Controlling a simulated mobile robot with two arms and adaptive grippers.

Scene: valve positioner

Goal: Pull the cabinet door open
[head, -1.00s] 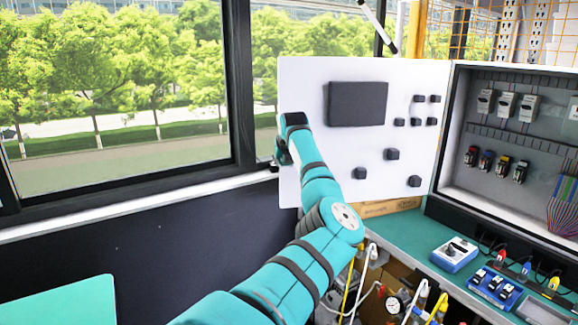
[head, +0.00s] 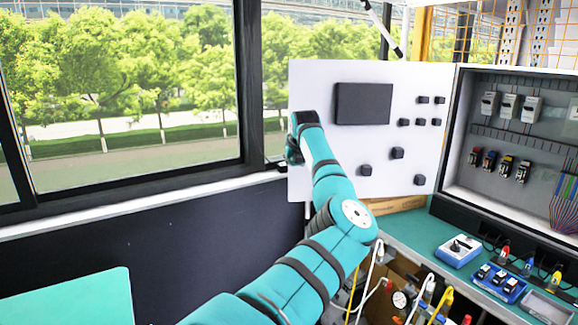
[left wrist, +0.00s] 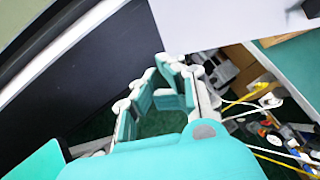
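The white cabinet door (head: 330,160) stands swung wide open to the left of the grey control cabinet (head: 480,135) in the head view. My left gripper (head: 294,150) is at the door's far left edge, partly hidden behind my own wrist. In the left wrist view the left gripper (left wrist: 152,88) has its teal fingers apart with a gap between them, and the pale door (left wrist: 225,22) is just beyond the fingertips. Whether they touch it cannot be told. My right gripper is out of view.
A teal workbench (head: 405,232) below the cabinet holds a blue-and-white switch box (head: 458,250) and other small devices. Cables and a gauge (head: 400,299) hang under it. A window and dark wall (head: 150,250) stand left of the door. Another teal surface (head: 75,300) is at lower left.

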